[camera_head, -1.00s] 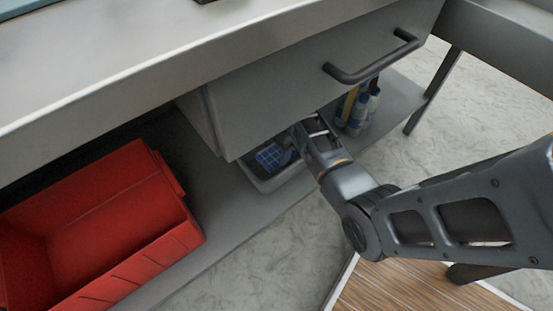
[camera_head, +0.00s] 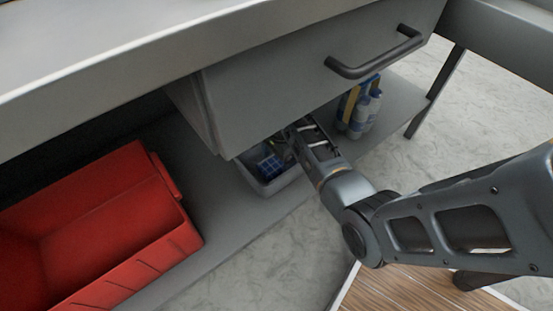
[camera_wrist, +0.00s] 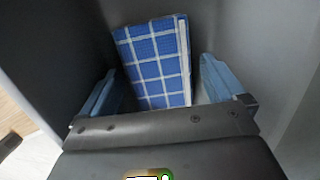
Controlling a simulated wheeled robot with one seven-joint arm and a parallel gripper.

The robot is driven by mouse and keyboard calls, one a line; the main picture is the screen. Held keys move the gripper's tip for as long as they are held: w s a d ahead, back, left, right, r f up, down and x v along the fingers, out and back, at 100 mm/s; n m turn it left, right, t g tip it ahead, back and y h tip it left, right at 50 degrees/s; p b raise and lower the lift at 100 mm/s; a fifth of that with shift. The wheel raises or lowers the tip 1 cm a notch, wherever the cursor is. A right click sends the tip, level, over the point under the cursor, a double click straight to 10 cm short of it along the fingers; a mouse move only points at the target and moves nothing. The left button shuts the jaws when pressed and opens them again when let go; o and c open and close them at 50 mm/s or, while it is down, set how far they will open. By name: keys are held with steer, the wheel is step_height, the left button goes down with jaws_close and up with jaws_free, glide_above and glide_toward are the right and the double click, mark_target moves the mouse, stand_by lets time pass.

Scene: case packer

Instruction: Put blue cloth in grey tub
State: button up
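The blue cloth (camera_head: 269,166), with a white check pattern, is inside the grey tub (camera_head: 268,186) under the drawer. In the wrist view the cloth (camera_wrist: 158,62) shows just ahead of and between the two fingers. My gripper (camera_wrist: 160,85) has its fingers spread, with a visible gap between the cloth and the right finger. In the head view my gripper reaches down over the tub from the right, and its fingertips are hidden. My wrist and the drawer hide part of the tub.
The tub stands on a low grey shelf (camera_head: 222,205). A red bin (camera_head: 120,235) is to its left. Spray bottles (camera_head: 362,112) stand close to the right of my wrist. The grey drawer (camera_head: 290,80) with its dark handle (camera_head: 375,62) hangs just above.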

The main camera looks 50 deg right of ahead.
mark_target(279, 161)
steer(key=shift+r, duration=0.15)
steer(key=r+p, duration=0.1)
steer(key=r, duration=0.1)
steer(key=r+p, duration=0.1)
steer(key=r, duration=0.2)
steer(key=d+r+p, duration=0.1)
steer(key=r+p, duration=0.1)
steer(key=shift+s+r, duration=0.1)
steer(key=shift+r, duration=0.15)
steer(key=shift+a+f, duration=0.1)
